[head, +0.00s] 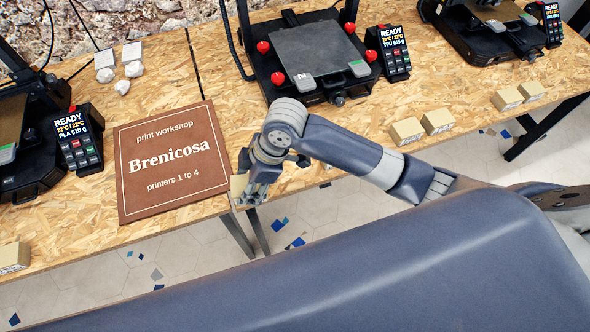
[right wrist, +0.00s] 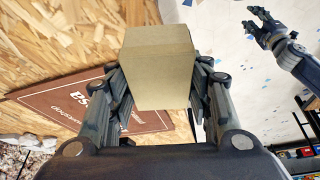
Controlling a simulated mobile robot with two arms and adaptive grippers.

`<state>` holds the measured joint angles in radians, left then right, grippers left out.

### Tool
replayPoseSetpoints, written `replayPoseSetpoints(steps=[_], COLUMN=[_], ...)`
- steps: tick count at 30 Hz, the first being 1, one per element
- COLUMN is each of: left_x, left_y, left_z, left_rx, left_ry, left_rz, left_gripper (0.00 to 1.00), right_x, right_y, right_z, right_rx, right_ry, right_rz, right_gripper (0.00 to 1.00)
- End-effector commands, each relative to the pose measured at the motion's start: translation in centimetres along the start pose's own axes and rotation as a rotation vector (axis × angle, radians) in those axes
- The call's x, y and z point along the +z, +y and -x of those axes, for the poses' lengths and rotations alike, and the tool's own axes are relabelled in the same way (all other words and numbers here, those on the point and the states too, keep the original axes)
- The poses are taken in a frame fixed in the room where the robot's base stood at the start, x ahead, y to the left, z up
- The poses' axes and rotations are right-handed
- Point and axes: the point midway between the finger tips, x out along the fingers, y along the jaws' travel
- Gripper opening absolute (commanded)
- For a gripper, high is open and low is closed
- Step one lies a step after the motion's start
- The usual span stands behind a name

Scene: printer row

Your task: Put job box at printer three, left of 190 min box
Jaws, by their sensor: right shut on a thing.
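My right gripper (head: 254,192) is shut on a small tan box (right wrist: 158,65), held between its two fingers in the right wrist view. In the head view this box (head: 238,187) shows partly, near the table's front edge beside the brown sign. My left gripper (right wrist: 262,24) shows in the right wrist view at top right, empty, fingers apart; it is not in the head view. Two tan boxes (head: 407,131) and (head: 438,121) stand at the front edge before the middle printer (head: 322,50). Two more boxes (head: 507,99) and (head: 531,90) stand before the right printer (head: 490,25). Their labels are too small to read.
The brown Brenicosa sign (head: 168,185) lies left of my right gripper. Another box (head: 14,257) is at the far left, below the left printer (head: 30,130). Control panels (head: 393,55) stand beside printers. Bare table (head: 340,115) lies in front of the middle printer.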

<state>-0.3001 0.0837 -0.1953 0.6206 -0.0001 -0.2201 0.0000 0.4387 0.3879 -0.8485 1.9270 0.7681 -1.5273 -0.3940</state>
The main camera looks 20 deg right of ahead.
Motion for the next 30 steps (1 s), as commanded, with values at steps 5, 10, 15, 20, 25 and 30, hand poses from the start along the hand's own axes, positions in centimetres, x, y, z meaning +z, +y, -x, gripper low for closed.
replayPoseSetpoints(steps=[5, 10, 15, 20, 25, 30], left_x=[0.1, 0.1, -0.1, -0.3, -0.4, -0.4], left_y=[-0.5, -0.2, 0.5, 1.0, 0.9, 0.7], left_z=[-0.4, 0.2, 1.2, 2.1, 2.8, 3.0], left_rx=[-0.005, -0.002, 0.007, 0.012, 0.012, 0.01], left_ry=[-0.002, -0.001, 0.0, 0.001, 0.001, 0.001], left_rz=[0.0, -0.001, -0.003, -0.004, -0.004, -0.004], left_gripper=[0.4, 0.4, 0.4, 0.4, 0.4, 0.4], right_x=[-1.5, -0.1, 3.6, 7.1, 10.0, 11.3], right_y=[-0.8, 0.0, 2.4, 4.6, 6.6, 7.4], right_z=[-1.4, -1.1, 0.2, 1.2, 2.0, 2.2], right_rx=[-0.069, -0.084, -0.082, -0.083, -0.083, -0.082], right_ry=[-0.001, -0.006, -0.007, -0.006, -0.004, -0.002], right_rz=[0.168, 0.202, 0.198, 0.198, 0.199, 0.203], right_gripper=[0.19, 0.19, 0.19, 0.19, 0.19, 0.19])
